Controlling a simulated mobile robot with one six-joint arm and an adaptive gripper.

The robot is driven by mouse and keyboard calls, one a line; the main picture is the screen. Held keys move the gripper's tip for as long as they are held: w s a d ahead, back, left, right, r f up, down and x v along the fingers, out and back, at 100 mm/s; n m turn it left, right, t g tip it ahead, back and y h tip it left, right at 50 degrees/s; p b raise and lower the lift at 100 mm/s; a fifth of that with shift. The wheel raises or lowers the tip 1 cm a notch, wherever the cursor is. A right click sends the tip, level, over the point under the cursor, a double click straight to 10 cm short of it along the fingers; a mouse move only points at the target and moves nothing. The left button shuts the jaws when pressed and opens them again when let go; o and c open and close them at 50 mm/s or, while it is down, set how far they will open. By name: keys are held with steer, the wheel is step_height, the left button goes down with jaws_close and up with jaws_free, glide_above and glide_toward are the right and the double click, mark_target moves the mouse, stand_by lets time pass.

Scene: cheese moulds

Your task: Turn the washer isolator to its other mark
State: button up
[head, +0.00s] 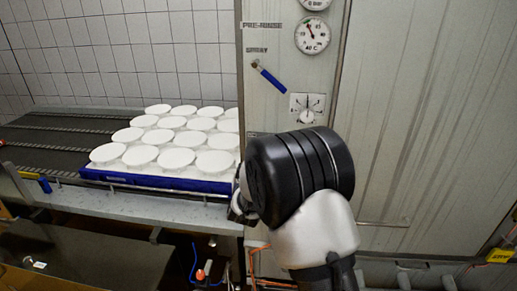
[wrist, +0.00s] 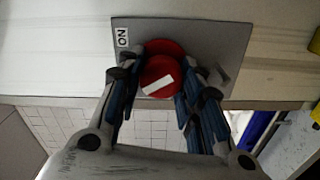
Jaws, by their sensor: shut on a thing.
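The washer isolator is a round red knob (wrist: 165,68) with a white bar across its face, on a grey plate (wrist: 215,35) in the wrist view. An ON label (wrist: 122,38), turned sideways, sits at the plate's left. The white bar lies slanted and does not point straight at the ON label. No other mark on the plate is visible. My gripper (wrist: 159,82) has its fingers on either side of the knob, shut on it. In the head view my arm hides the isolator and most of the gripper.
A blue-edged tray (head: 150,183) of white moulds (head: 175,158) stands on the conveyor (head: 60,145) at left. The washer's panel (head: 400,120) carries a gauge (head: 312,36), a blue-handled spray lever (head: 269,76) and a white dial (head: 307,107) above my arm.

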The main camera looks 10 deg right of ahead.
steer(key=shift+w+r+n+p, duration=0.15)
steer(key=shift+n+p, duration=0.1)
steer(key=shift+n, duration=0.3)
steer(key=shift+s+r+n+p, duration=0.1)
steer(key=shift+r+n+p, duration=0.1)
steer(key=shift+n, duration=0.35)
steer(key=o, duration=0.9)
steer(key=shift+d, duration=0.1)
steer(key=shift+c, duration=0.2)
steer(key=shift+o, duration=0.9)
steer(key=shift+w+f, duration=0.15)
steer(key=shift+f, duration=0.15)
steer(key=shift+f, duration=0.1)
steer(key=v, duration=1.2)
